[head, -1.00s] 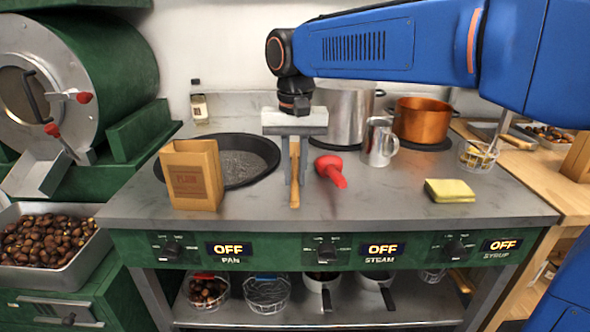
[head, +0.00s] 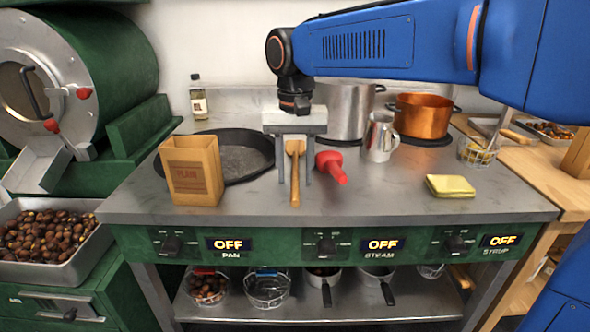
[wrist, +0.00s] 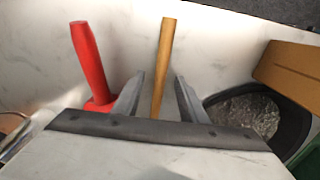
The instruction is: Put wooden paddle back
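The wooden paddle (head: 295,188) lies on the steel counter, its handle pointing towards the front edge. It also shows in the wrist view as a wooden handle (wrist: 165,60). My gripper (head: 295,178) is low over the counter with its two fingers apart, one on each side of the paddle. In the wrist view my gripper (wrist: 160,80) shows a gap between the handle and each finger. The paddle's far end is partly hidden under the gripper body.
A red-handled tool (head: 331,166) lies close to the right of the gripper. A paper bag (head: 193,172) and dark pan (head: 242,155) are to the left. A metal pitcher (head: 380,137), copper pot (head: 423,118) and yellow cloth (head: 450,186) are to the right. The counter's front is clear.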

